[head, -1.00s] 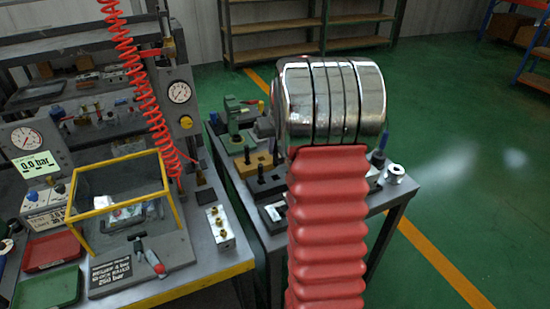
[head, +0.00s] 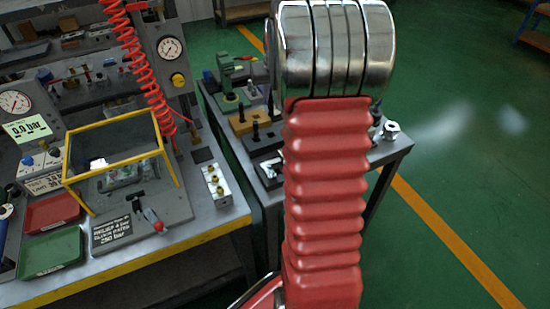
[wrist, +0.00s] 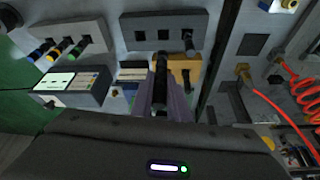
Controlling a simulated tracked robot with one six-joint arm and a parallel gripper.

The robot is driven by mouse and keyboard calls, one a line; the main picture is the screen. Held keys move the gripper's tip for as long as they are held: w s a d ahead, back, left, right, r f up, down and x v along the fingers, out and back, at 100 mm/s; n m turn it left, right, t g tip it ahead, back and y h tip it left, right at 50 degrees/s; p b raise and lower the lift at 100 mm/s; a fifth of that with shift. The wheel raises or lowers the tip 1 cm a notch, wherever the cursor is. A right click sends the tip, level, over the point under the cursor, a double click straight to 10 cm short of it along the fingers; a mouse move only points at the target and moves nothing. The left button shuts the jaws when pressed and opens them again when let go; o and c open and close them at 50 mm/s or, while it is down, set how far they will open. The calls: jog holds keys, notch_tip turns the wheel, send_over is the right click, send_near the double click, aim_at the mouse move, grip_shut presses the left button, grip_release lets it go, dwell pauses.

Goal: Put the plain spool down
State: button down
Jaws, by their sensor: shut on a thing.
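In the wrist view my gripper (wrist: 163,100) is shut on a dark, slim spool (wrist: 160,82), which points toward the blocks on the bench. I cannot tell whether its tip touches anything. Just beyond it is a dark block with square holes (wrist: 150,32); one black spool (wrist: 188,40) stands in its right hole. An orange-yellow block (wrist: 187,66) lies just behind the fingers. In the head view my arm hides the gripper and the held spool. The orange block (head: 240,124) and the dark block (head: 260,140) show left of the arm.
A grey block with colour-ended spools (wrist: 62,42) is at the left of the wrist view. A metal block with brass fittings (head: 217,186), a yellow-framed guard (head: 68,180) and a hanging red coiled hose (head: 138,70) stand left in the head view. Green floor is free at right.

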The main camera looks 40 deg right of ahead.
jog(key=s+a+f, duration=0.2)
jog(key=s+a, duration=0.7)
jog(key=s, duration=0.3)
jog(key=shift+s+f, duration=0.3)
jog(key=shift+s, duration=0.1)
jog(key=shift+a, duration=0.1)
notch_tip(320, 180, down, 6)
jog(key=shift+f, duration=0.15)
jog(key=shift+f, duration=1.85)
jog(key=shift+f, duration=0.1)
